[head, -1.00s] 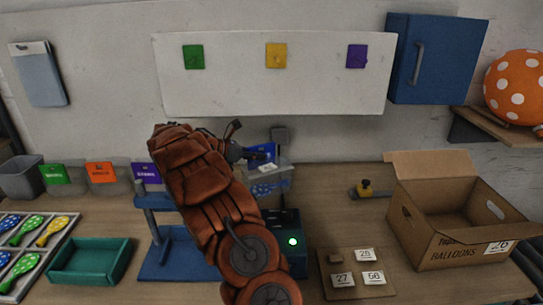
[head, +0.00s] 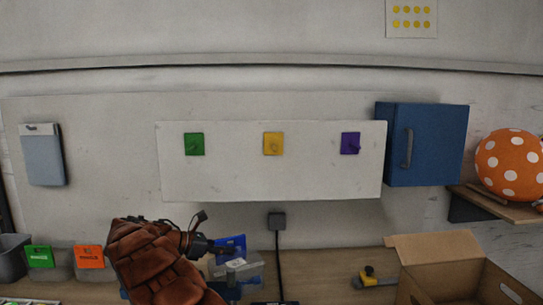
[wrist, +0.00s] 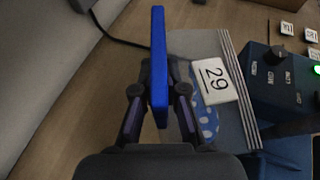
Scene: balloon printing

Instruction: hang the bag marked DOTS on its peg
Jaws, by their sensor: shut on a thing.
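My gripper (head: 222,248) is shut on a blue header card (wrist: 158,60), which stands on edge between the fingers in the wrist view. The card also shows in the head view (head: 234,241). Below it is a clear bag (head: 250,270) with a white 29 tag (wrist: 214,78) and blue dotted balloons (wrist: 208,120). I cannot read any word on the card. On the white wall board (head: 230,176) are a green peg plate (head: 194,144), a yellow one (head: 273,144) and a purple one (head: 350,143), all empty. The gripper is below the board, left of its middle.
A blue wall cabinet (head: 438,145) and a shelf with an orange dotted balloon (head: 509,163) are at the right. An open cardboard box (head: 440,250) stands below. Green (head: 39,257) and orange (head: 90,257) labelled bins are at the left. The wall before the board is clear.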

